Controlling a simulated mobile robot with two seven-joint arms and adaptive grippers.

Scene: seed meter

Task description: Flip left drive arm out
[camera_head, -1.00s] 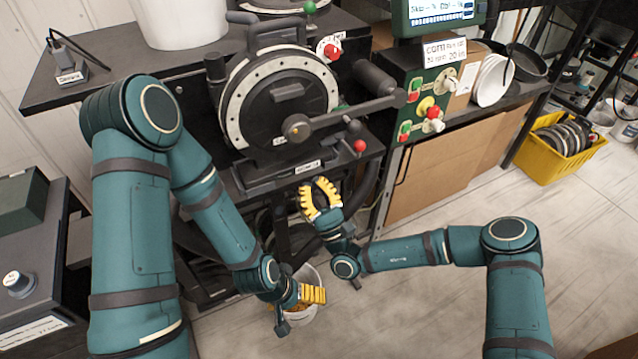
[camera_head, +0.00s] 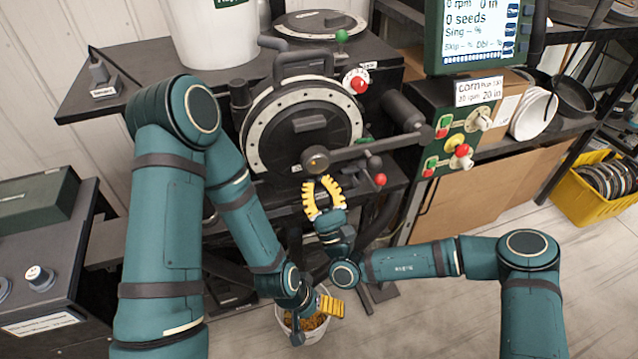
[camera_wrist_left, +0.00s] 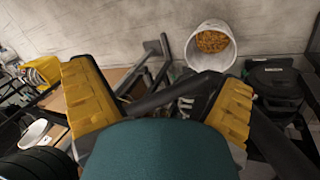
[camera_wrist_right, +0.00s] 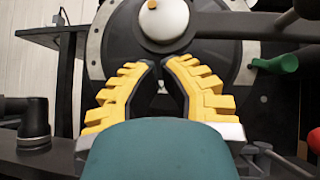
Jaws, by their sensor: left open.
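The seed meter (camera_head: 258,135) is a black round housing with a pale dotted ring on the bench. A grey drive arm (camera_head: 375,148) runs from a round hub (camera_head: 316,158) at the disc's front out to the right. I cannot tell whether this is the left drive arm. In the right wrist view the fingers (camera_wrist_right: 161,63) stand in front of the disc under the hub's pale knob (camera_wrist_right: 163,18). My left gripper (camera_head: 328,306) is open and empty, low beside the bucket.
A white bucket (camera_head: 312,335) with yellow grain stands on the floor near my left gripper. A red knob (camera_head: 380,179) and a control panel (camera_head: 452,140) with switches lie right of the meter. A yellow crate (camera_head: 590,205) stands far right.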

